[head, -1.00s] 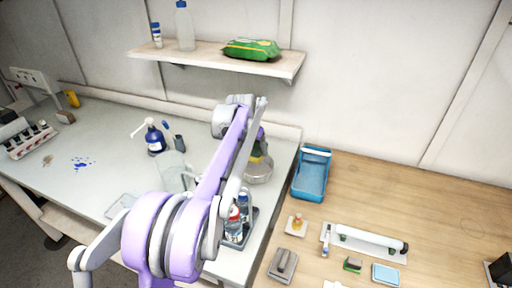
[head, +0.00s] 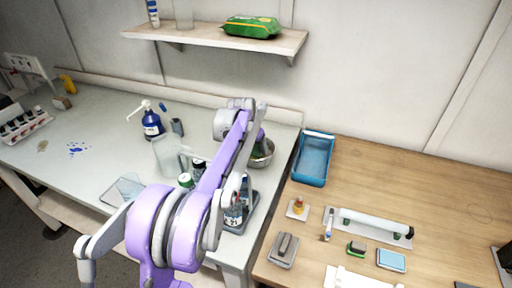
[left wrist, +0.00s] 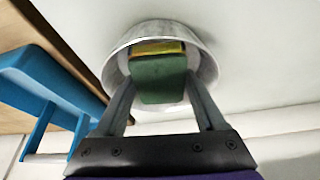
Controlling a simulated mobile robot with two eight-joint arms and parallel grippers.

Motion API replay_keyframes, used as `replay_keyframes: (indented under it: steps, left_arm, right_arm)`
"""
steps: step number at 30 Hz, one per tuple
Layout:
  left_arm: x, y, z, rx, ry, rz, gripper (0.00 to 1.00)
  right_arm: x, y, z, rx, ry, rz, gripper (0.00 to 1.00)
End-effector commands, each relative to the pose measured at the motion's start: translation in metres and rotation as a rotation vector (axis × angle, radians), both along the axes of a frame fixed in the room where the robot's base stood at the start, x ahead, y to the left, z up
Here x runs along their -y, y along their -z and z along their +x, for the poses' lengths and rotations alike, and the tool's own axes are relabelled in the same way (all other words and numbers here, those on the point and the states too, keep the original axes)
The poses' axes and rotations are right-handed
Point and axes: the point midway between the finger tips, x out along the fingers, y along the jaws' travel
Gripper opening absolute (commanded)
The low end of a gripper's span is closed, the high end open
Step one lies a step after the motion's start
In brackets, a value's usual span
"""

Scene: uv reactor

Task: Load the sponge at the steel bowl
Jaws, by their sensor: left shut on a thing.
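The steel bowl (head: 264,156) stands on the white bench near its right end, partly hidden by my left arm in the head view. In the left wrist view the bowl (left wrist: 205,68) opens around a sponge (left wrist: 158,80) with a green face and a yellow layer. My left gripper (left wrist: 160,92) is shut on this sponge and holds it at the bowl's mouth. Whether the sponge touches the bowl's floor cannot be told. The fingertips are mostly hidden behind the arm in the head view. My right gripper is not in view.
A blue tray (head: 303,176) stands right of the bowl on the wooden table. A clear pitcher (head: 168,158), a blue pump bottle (head: 152,127) and a caddy of bottles (head: 250,212) are close to my left arm. A shelf (head: 285,41) hangs above.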

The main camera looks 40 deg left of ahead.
Motion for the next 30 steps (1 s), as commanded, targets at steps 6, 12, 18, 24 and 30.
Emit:
replay_keyframes:
  steps: [6,12,18,24,30]
  left_arm:
    - [0.0,0.0,0.0,0.0,0.0,0.0,0.27]
    - [0.0,0.0,0.0,0.0,0.0,0.0,0.27]
    - [0.0,-0.009,0.0,0.0,0.0,0.0,0.27]
    - [0.0,-0.026,0.0,0.001,0.0,0.0,0.27]
    - [0.0,-0.042,0.0,0.001,0.0,0.0,0.27]
  right_arm:
    - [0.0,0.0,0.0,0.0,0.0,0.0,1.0]
    - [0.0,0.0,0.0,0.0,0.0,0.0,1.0]
    - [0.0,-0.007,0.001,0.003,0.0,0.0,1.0]
    - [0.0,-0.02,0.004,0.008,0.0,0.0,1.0]
    - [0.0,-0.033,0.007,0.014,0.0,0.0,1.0]
